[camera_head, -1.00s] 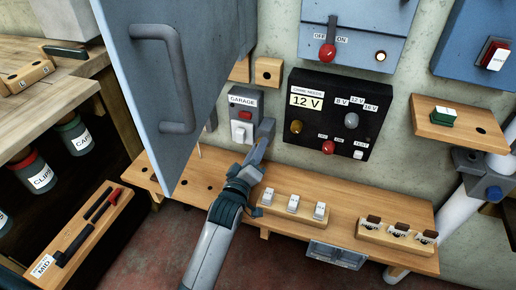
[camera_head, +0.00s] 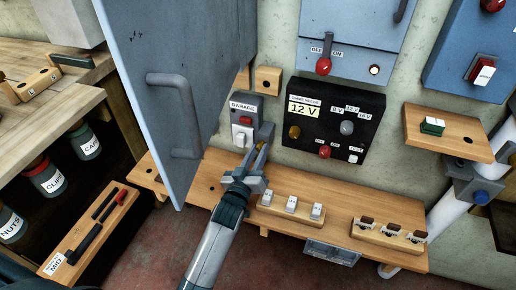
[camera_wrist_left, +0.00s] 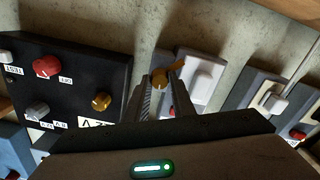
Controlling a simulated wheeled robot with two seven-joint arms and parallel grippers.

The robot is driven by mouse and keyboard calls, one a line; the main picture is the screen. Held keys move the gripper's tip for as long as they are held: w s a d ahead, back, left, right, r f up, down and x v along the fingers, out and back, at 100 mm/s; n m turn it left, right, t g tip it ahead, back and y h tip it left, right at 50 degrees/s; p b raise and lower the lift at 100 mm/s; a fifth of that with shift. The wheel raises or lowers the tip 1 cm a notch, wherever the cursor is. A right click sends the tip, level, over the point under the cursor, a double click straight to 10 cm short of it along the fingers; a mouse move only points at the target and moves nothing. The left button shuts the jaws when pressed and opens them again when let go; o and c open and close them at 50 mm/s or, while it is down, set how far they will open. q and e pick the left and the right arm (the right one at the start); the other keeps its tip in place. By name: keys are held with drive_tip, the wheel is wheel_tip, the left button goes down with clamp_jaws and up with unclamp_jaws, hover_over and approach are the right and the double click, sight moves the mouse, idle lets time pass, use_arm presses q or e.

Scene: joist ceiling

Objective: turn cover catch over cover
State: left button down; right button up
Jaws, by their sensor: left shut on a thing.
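My left gripper (camera_head: 260,157) reaches up to the lower right side of the GARAGE box (camera_head: 241,106). In the left wrist view its two fingers (camera_wrist_left: 166,98) are shut on a small brass-coloured catch (camera_wrist_left: 161,79), whose tip sticks out to the upper right. The box has a red button (camera_head: 245,120) and a white block (camera_head: 240,137) below it. In the left wrist view the pale block (camera_wrist_left: 205,80) is right of the catch. I cannot tell whether the catch overlaps it. In the head view the fingers hide the catch. My right gripper is not in view.
A blue-grey cabinet door (camera_head: 150,60) with a handle stands open close to the left of the box. A black 12 V panel (camera_head: 330,125) with knobs is just right. A wooden shelf (camera_head: 340,222) with switch blocks is below.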

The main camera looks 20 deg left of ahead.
use_arm(q)
drive_tip(key=m+p, duration=0.3)
drive_tip(key=m, duration=0.3)
drive_tip(key=shift+r, duration=0.1)
drive_tip(key=shift+m, duration=0.6)
drive_tip(key=shift+m+p, duration=0.6)
drive_tip(key=shift+m, duration=0.7)
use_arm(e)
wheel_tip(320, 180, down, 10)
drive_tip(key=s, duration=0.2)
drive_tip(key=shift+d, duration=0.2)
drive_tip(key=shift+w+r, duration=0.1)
use_arm(q)
drive_tip(key=c, duration=1.5)
unclamp_jaws()
drive_tip(key=shift+s, duration=0.1)
